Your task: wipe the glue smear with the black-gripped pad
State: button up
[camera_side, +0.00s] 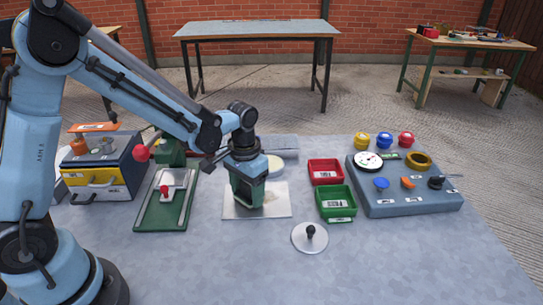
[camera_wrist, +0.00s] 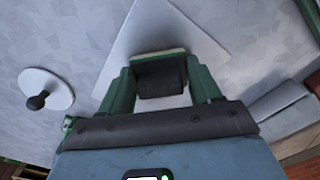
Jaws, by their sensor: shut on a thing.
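My gripper (camera_side: 250,203) is low over a white plate (camera_side: 277,208) on the grey table. In the wrist view, my gripper's green fingers (camera_wrist: 160,82) are shut on the black grip of the pad (camera_wrist: 160,76). The pad's pale edge shows just beyond the grip, over the white plate (camera_wrist: 152,30). I cannot tell whether the pad touches the plate. I cannot make out the glue smear in either view; the pad and gripper hide part of the plate.
A round lid with a black knob (camera_side: 310,238) lies front right of the plate. Red (camera_side: 325,171) and green (camera_side: 336,202) trays and a grey-blue panel (camera_side: 410,203) stand to the right. A green clamp fixture (camera_side: 165,205) stands left. The front table is clear.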

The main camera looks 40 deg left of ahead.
aim_at(277, 199)
jog(key=shift+w+d+f, duration=0.2)
jog(key=shift+w+d, duration=0.4)
jog(key=shift+w+d+r, duration=0.2)
jog(key=shift+w+d, duration=1.4)
jog(key=shift+d, duration=0.05)
jog(key=shift+w+d+f, duration=0.25)
jog(key=shift+w+f, duration=0.05)
notch_tip(277, 199, up, 2)
jog(key=shift+w+d, duration=0.1)
jog(key=shift+d, duration=0.05)
notch_tip(277, 199, up, 6)
jog(key=shift+r, duration=0.15)
